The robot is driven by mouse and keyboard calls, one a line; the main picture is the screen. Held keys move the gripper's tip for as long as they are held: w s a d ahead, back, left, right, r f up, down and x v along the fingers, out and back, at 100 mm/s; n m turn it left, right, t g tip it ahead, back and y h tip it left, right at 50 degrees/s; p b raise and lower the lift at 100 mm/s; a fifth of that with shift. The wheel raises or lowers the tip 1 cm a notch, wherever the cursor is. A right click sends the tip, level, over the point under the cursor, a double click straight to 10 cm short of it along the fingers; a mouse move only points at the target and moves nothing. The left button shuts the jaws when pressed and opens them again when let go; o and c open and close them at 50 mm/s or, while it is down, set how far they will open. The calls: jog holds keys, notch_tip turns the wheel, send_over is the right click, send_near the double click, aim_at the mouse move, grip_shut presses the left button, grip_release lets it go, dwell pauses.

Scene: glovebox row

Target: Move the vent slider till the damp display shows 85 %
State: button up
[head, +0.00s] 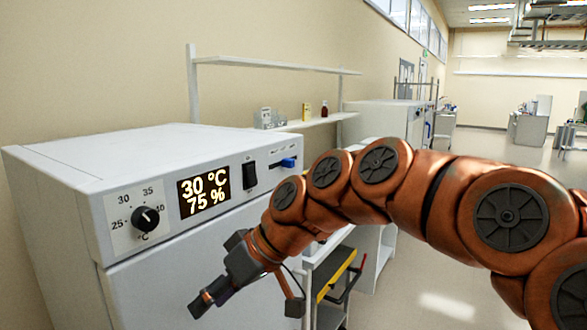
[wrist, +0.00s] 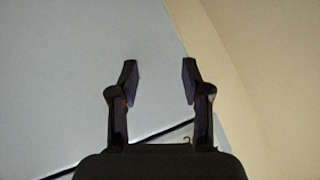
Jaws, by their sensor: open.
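The damp display (head: 204,192) on the front of the white cabinet (head: 150,150) reads 30 °C and 75 %. The blue vent slider (head: 289,162) sits in its slot to the right of the display, towards the right end of the panel. My gripper (head: 203,303) is low in front of the cabinet, below the panel and apart from the slider. In the wrist view its two fingers (wrist: 158,82) are spread with nothing between them. A pale grey surface and a beige wall show beyond the fingers. The slider is not seen in the wrist view.
A temperature knob (head: 146,218) is left of the display, and a black switch (head: 249,176) sits between display and slider. A wall shelf (head: 290,124) holds small bottles. A cart with a yellow item (head: 336,275) stands right of the cabinet. Open floor lies farther right.

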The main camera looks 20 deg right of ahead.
jog(key=w+d+r+t+y, duration=0.2)
jog(key=w+d+r, duration=0.1)
jog(key=w+r, duration=0.35)
jog(key=t+b, duration=0.2)
jog(key=t, duration=0.8)
send_near(293, 162)
jog(key=x, duration=0.2)
jog(key=shift+m, duration=0.3)
jog(key=shift+p+x, duration=1.1)
jog(key=shift+x, duration=2.8)
jog(key=shift+c, duration=0.4)
grip_shut()
